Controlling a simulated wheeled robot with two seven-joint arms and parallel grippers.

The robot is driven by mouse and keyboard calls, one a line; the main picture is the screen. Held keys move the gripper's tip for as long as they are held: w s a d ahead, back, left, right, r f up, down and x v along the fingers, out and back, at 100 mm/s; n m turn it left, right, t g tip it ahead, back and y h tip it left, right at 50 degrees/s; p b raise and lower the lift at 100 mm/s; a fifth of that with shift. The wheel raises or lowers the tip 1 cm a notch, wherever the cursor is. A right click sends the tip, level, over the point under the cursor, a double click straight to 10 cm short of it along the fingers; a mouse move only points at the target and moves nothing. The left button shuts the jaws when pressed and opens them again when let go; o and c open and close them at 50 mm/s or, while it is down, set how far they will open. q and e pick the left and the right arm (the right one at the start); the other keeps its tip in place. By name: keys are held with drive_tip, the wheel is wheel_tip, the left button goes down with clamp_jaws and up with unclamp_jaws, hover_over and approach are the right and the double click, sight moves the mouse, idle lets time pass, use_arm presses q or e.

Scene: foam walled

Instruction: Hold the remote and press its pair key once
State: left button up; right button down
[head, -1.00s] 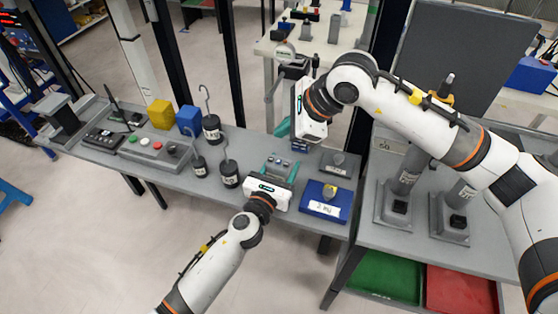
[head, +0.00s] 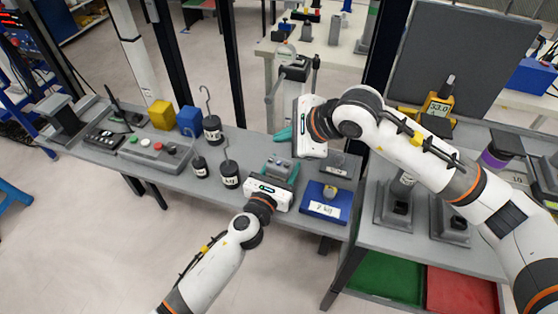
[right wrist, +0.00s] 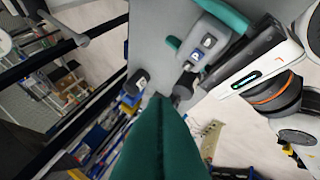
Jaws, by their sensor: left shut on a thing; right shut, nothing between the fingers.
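The remote (head: 277,168) is a small grey block with several keys on its top face. It lies between the teal fingers of my left gripper (head: 279,172), which is shut on it above the grey bench.
Black hooked weights (head: 229,174) stand left of the remote. A blue box (head: 325,208) labelled 2 kg and a grey block (head: 335,166) lie to its right. A button panel (head: 150,148) and yellow and blue cubes (head: 160,113) are further left.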

sight(274, 160)
drive_tip(key=shift+f, duration=2.7)
drive_tip(key=shift+f, duration=0.4)
drive_tip(key=shift+f, duration=0.3)
drive_tip(key=shift+r, duration=0.15)
idle(0.4)
drive_tip(key=shift+r, duration=0.6)
drive_tip(key=shift+r, duration=2.5)
